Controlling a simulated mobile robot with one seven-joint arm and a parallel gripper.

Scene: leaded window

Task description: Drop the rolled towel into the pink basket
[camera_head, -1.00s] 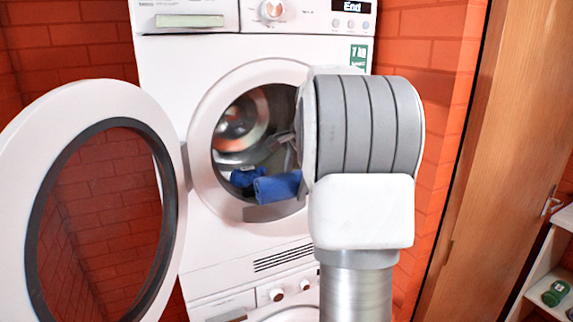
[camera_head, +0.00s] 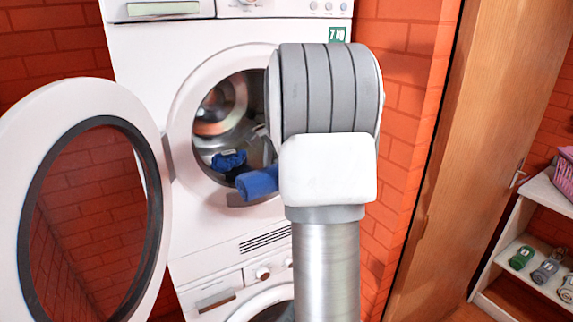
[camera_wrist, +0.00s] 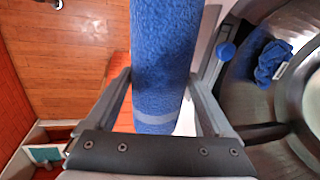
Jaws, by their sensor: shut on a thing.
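The rolled towel (camera_head: 258,182) is blue and sits at the lower right of the washer's round opening in the head view, partly hidden behind my arm. In the wrist view, the towel (camera_wrist: 165,45) runs up between my fingers, with a paler band near its lower end. My gripper (camera_wrist: 160,85) is shut on the towel; the head view hides its fingers behind my arm. The pink basket (camera_head: 564,180) stands on top of the white shelf at the right edge, cut off by the frame.
The washer's round door (camera_head: 18,160) stands open at the left. A crumpled dark blue cloth (camera_head: 228,160) lies in the drum. A wooden door (camera_head: 430,150) stands right of the brick wall. The white shelf (camera_head: 545,190) holds several rolled items, including a green one (camera_head: 522,258), on its lower level.

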